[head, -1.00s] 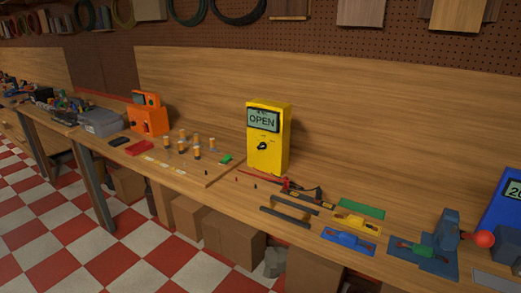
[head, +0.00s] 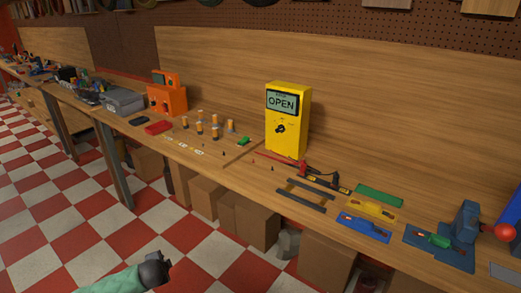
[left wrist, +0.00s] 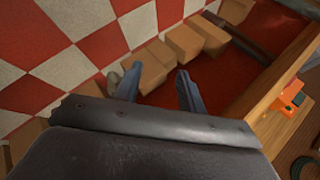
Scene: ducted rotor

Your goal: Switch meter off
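The yellow meter (head: 286,142) stands upright on the wooden bench against the back panel. Its display (head: 281,102) reads "OPEN". A black rotary knob (head: 280,129) is on its front below the display; its exact setting is too small to read. My left gripper shows in the left wrist view (left wrist: 159,70) with two separated fingers and nothing between them. In the head view, part of my left arm shows at the bottom left, over the floor, well away from the meter. My right gripper is not in view.
Red and black probes (head: 318,176) lie in front of the meter. An orange device (head: 167,99), several small cylinders and a red block (head: 158,128) are to its left. Yellow (head: 372,210) and blue (head: 362,229) pieces lie to its right. Cardboard boxes (head: 206,197) stand under the bench.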

